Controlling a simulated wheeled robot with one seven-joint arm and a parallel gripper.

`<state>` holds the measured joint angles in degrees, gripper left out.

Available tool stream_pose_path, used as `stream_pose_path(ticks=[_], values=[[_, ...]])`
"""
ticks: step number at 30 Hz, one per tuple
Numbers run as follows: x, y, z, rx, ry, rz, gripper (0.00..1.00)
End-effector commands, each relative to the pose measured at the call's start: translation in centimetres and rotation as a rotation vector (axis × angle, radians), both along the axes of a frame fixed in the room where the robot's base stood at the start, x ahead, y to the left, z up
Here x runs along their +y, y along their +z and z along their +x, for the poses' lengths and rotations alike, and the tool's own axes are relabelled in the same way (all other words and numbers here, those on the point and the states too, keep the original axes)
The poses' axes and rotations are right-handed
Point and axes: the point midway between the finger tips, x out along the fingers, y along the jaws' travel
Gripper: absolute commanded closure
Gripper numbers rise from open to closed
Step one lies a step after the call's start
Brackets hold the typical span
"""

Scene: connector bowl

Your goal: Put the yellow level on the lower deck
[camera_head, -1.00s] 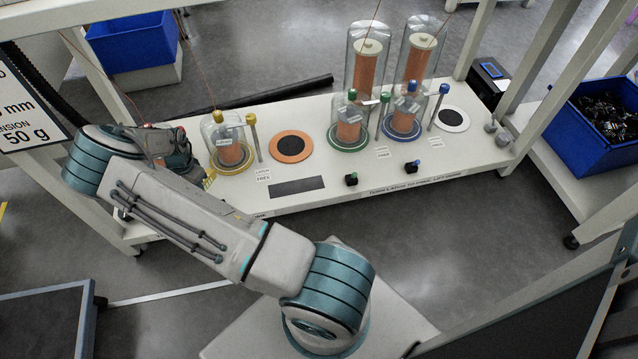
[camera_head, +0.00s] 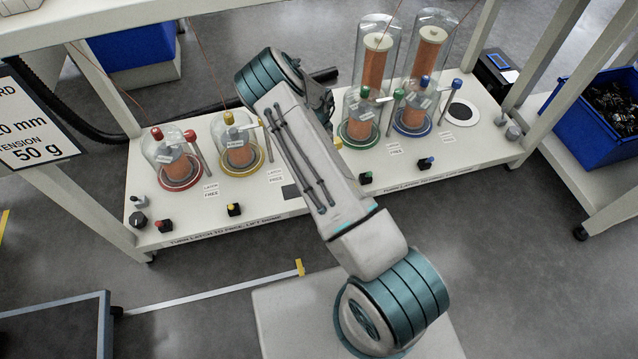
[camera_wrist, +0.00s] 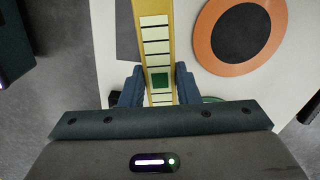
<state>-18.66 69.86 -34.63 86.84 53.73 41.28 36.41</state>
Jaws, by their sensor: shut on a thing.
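My gripper (camera_wrist: 158,86) is shut on the yellow level (camera_wrist: 156,32), a long yellow bar with pale panels and a green patch, between its fingers. In the wrist view the level runs away from the gripper, over or on the white lower deck (camera_wrist: 105,38); I cannot tell whether it touches. In the head view the lower deck (camera_head: 470,157) is a long white shelf. My arm hides the gripper there, and a small yellow bit (camera_head: 338,143) beside the arm may be the level's end.
Glass domes with copper coils stand on the deck, including a red-based one (camera_head: 178,170), a yellow-based one (camera_head: 240,156) and a green-based one (camera_head: 358,131). An orange ring pad (camera_wrist: 205,40) lies right of the level. Small knobs (camera_head: 233,209) line the front edge. Posts frame the deck.

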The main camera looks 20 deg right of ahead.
Motion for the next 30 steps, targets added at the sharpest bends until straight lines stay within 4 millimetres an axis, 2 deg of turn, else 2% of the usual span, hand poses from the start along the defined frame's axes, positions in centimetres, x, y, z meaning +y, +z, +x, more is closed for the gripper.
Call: stream_pose_path(ticks=[1,4,7,10,14,24,30], values=[[-1.7,0.7,-0.3,-0.001,-0.052,0.002,0.99],[-4.1,0.8,-0.8,-0.002,-0.136,0.002,0.99],[-5.8,0.7,-1.2,-0.003,-0.194,0.002,0.99],[-6.0,0.3,-1.5,-0.003,-0.222,0.003,0.99],[-4.2,-1.3,-2.2,-0.002,-0.226,0.002,0.99],[2.7,-5.7,-4.7,-0.003,-0.225,0.001,0.99],[4.3,-6.6,-5.2,-0.005,-0.227,0.001,0.99]])
